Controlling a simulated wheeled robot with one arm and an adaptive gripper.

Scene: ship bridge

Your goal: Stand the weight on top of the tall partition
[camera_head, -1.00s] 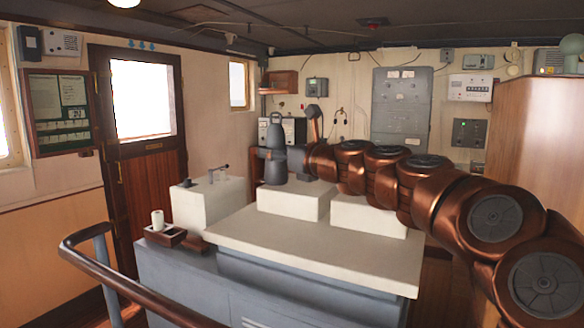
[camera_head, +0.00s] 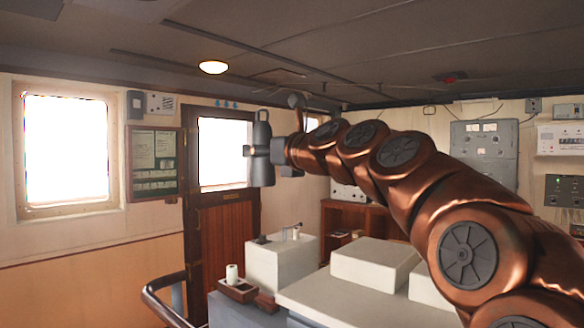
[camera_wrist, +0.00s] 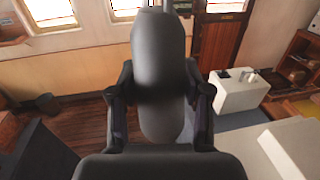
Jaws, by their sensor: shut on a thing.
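The weight (camera_head: 265,190) is a dark grey, bottle-shaped body with a narrow top, held upright in the air in the head view. My gripper (camera_head: 262,151) is shut around its middle. In the wrist view the weight (camera_wrist: 160,50) stands between the two dark fingers of my gripper (camera_wrist: 160,100), which touch its sides. In the head view it hangs in front of the door and its window, above the level of the white blocks. I cannot make out a tall partition for certain in the current views.
A white block with a small fitting (camera_head: 280,265) stands below the weight. Beside it is a wooden holder (camera_head: 237,290) with a white cup (camera_head: 232,272). A white box (camera_head: 375,263) sits on the pale counter (camera_head: 350,300). A handrail (camera_head: 160,305) curves at lower left.

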